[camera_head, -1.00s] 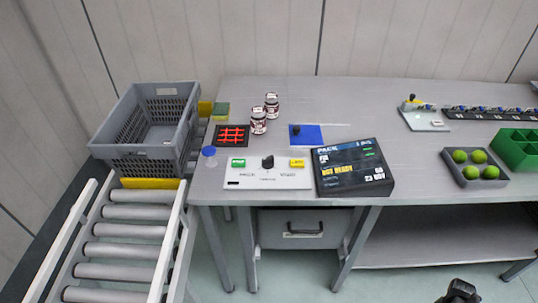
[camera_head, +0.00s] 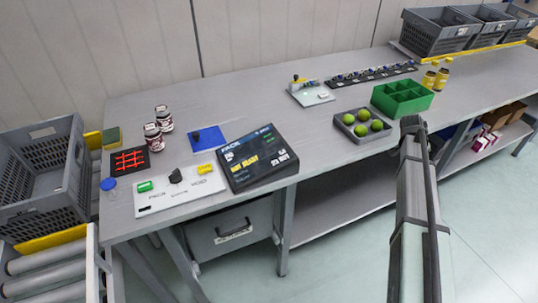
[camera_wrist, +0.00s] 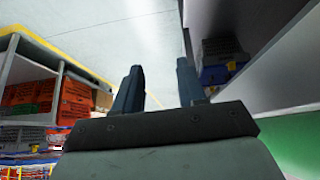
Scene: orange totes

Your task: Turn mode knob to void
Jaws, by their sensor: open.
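The black mode knob (camera_head: 176,176) stands on a white control panel (camera_head: 150,207) at the front left of the table. The panel has a green button (camera_head: 145,187) on the left and a yellow one (camera_head: 206,169) on the right. Small lettering below seems to read PACK at left and VOID at right; the knob's exact pointing is too small to tell. My gripper (camera_wrist: 158,88) shows in the wrist view with two dark fingers apart and nothing between them. My arm rises at the right in the head view, far from the knob.
A tray of green balls (camera_head: 361,138) sits nearer my arm.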

